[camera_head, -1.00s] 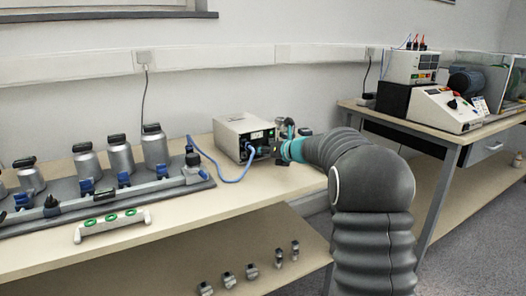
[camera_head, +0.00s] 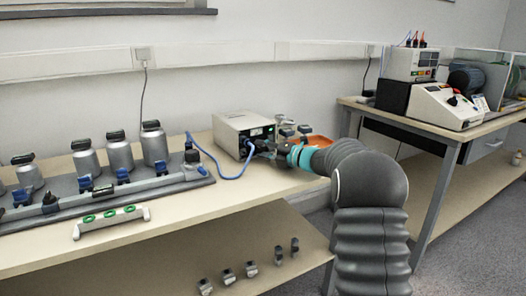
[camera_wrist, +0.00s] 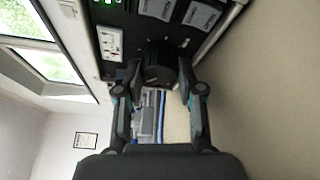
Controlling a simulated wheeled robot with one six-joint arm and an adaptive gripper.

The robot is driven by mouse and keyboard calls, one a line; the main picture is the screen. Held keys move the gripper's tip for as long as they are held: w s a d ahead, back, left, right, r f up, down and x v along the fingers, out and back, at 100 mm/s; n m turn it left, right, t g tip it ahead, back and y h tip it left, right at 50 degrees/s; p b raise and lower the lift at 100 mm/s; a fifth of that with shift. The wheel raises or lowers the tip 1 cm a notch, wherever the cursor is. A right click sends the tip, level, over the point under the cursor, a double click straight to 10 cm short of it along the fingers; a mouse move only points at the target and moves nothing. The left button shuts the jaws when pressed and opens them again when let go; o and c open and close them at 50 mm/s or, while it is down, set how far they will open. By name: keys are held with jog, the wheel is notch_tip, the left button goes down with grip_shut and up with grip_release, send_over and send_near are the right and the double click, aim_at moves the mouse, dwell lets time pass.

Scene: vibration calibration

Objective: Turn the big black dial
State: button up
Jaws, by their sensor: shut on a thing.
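The big black dial (camera_wrist: 159,56) is a thick dark knob on the dark front panel of a box, at the top middle of the wrist view. My gripper (camera_wrist: 160,72) has one finger on each side of the dial and is shut on it. In the head view, the beige control box (camera_head: 233,133) stands on the bench, and my gripper (camera_head: 266,148) is at its front face. The dial itself is hidden there behind my gripper. A blue cable (camera_head: 216,170) runs from the front of the box.
An orange tray (camera_head: 318,141) with small parts lies just behind my gripper. Large metal canisters (camera_head: 86,160) stand on a rail at left. A white holder with green rings (camera_head: 111,222) sits at the bench front. A second table (camera_head: 432,127) with instruments is at right.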

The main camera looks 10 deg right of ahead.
jog(key=shift+m+y, duration=0.3)
jog(key=shift+m, duration=0.3)
jog(key=shift+t, duration=0.3)
jog(key=o, duration=1.1)
jog(key=shift+o, duration=0.2)
